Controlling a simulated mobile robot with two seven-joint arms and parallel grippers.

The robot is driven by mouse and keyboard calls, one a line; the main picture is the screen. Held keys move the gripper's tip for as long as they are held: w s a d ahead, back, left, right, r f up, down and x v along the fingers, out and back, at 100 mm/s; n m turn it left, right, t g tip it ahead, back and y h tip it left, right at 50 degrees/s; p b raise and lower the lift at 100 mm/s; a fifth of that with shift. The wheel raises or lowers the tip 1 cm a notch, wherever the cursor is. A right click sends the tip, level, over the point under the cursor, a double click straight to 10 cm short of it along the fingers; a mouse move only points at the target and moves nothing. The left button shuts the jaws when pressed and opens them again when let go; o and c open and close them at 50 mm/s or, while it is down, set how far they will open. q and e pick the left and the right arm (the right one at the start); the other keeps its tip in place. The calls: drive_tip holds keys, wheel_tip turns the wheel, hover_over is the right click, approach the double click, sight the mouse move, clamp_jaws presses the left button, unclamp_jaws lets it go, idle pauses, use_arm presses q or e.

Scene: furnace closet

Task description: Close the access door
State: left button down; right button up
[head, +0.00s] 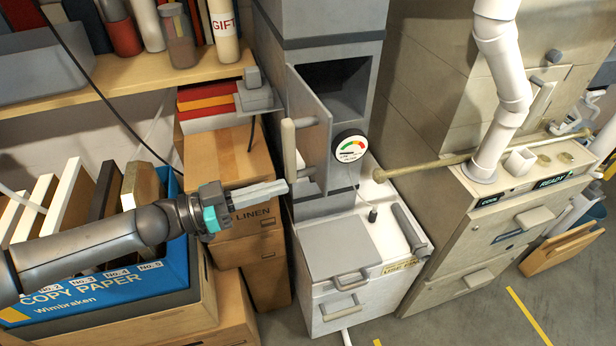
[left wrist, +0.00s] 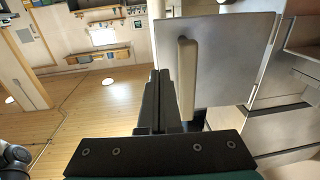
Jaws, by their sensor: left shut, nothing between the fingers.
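The access door (head: 308,122) is a grey panel on the grey metal duct column. It stands open, swung out toward the left, and the dark square opening (head: 338,88) shows to its right. A beige upright bar handle (head: 289,150) is on the door's outer face. In the left wrist view the door (left wrist: 228,60) fills the upper right, with its handle (left wrist: 186,78) just right of my fingers. My left gripper (head: 284,187) is shut and empty, close to the handle's lower end; I cannot tell whether they touch. My right gripper is not in view.
A round gauge (head: 349,146) sits right of the door. Below is a white unit (head: 350,270) with a grey lid. A blue copy paper box (head: 110,290) and wooden LINEN drawers (head: 255,218) stand left. A beige furnace (head: 520,215) with white pipe stands right.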

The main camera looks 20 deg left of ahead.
sight(324, 175)
use_arm(q)
drive_tip(key=shift+p+x, duration=0.35)
drive_tip(key=shift+x, duration=3.2)
drive_tip(key=shift+d, duration=0.1)
